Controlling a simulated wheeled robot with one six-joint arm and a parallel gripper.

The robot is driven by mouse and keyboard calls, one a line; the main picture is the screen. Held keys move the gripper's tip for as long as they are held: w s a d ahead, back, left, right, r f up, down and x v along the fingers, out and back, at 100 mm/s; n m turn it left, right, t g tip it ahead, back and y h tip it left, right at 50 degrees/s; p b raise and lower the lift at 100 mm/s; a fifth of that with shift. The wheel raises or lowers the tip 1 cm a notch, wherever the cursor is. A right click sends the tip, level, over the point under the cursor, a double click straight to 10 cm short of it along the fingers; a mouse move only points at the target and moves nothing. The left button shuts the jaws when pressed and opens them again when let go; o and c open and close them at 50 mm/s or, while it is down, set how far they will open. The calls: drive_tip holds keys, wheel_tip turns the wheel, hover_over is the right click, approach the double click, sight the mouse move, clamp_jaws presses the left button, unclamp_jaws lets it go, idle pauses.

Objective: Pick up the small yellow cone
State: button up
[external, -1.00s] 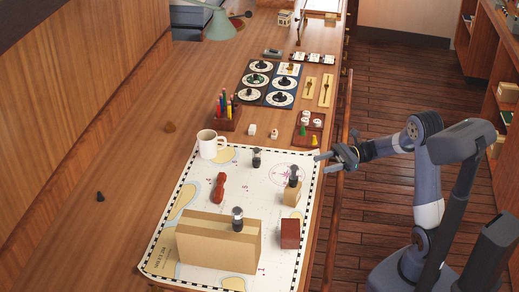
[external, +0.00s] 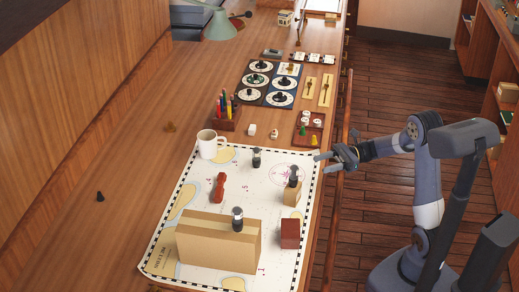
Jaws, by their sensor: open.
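A small yellow cone (external: 314,140) stands at the near right corner of a small reddish-brown tray (external: 299,138), which lies near the right edge of the long wooden table. A green piece (external: 302,131) and pale round pieces share the tray. My gripper (external: 327,161) is open and empty. It is just below the yellow cone in the picture, by the table's right edge, apart from the cone. Nothing hides the cone, but it is too small to see in detail.
A chart (external: 257,183) covers the near table, bearing a large tan box (external: 210,249), a red box (external: 290,233), a tan block (external: 291,195) and dark-topped stamps. A white mug (external: 207,146) and pen holder (external: 228,117) stand left of the tray. The table's left side is mostly clear.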

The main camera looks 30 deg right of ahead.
drive_tip(key=shift+c, duration=1)
drive_tip(key=m+t+h, duration=1)
drive_tip(key=m+h, duration=0.1)
drive_tip(key=h, duration=0.1)
approach(310, 142)
wheel_tip(310, 142, up, 3)
drive_tip(key=x, duration=0.5)
drive_tip(key=shift+s+a, duration=0.1)
drive_tip(key=shift+a, duration=0.1)
drive_tip(key=shift+d+p+x, duration=0.15)
drive_tip(key=shift+p+x, duration=0.25)
drive_tip(key=shift+x, duration=0.95)
drive_tip(key=shift+d+p+x, duration=0.15)
drive_tip(key=shift+p+x, duration=0.25)
drive_tip(key=shift+x, duration=0.95)
drive_tip(key=shift+f, duration=0.15)
